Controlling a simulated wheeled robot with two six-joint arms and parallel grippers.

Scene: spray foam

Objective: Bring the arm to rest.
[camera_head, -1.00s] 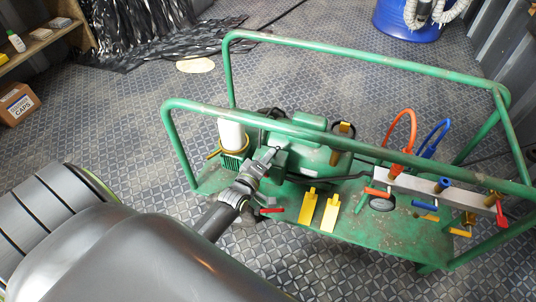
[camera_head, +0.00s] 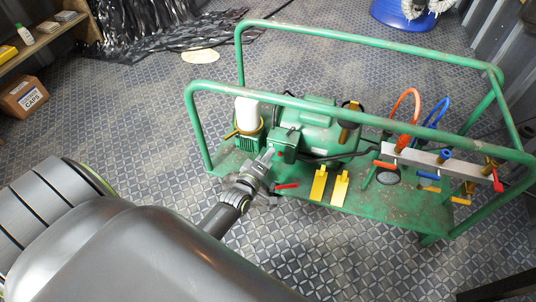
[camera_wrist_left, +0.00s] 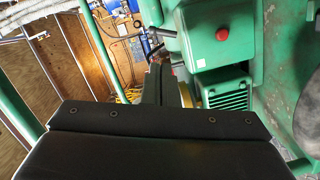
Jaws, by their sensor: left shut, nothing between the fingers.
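My left gripper (camera_head: 268,156) is shut and empty in the head view. Its tip is beside the lower left of a green switch box (camera_head: 287,142) with a red button (camera_head: 280,154), apart from the button. In the left wrist view my gripper's fingers (camera_wrist_left: 158,82) are together, pointing away. The green box (camera_wrist_left: 218,38) and its red button (camera_wrist_left: 222,34) are to their right in that view. My right gripper does not show.
The green cart (camera_head: 385,214) has tube rails (camera_head: 350,114) around the arm's reach. It carries a green tank (camera_head: 328,125), yellow pedals (camera_head: 329,187), a hose manifold (camera_head: 430,160) and a red lever (camera_head: 287,186). Open floor (camera_head: 150,140) lies to the left.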

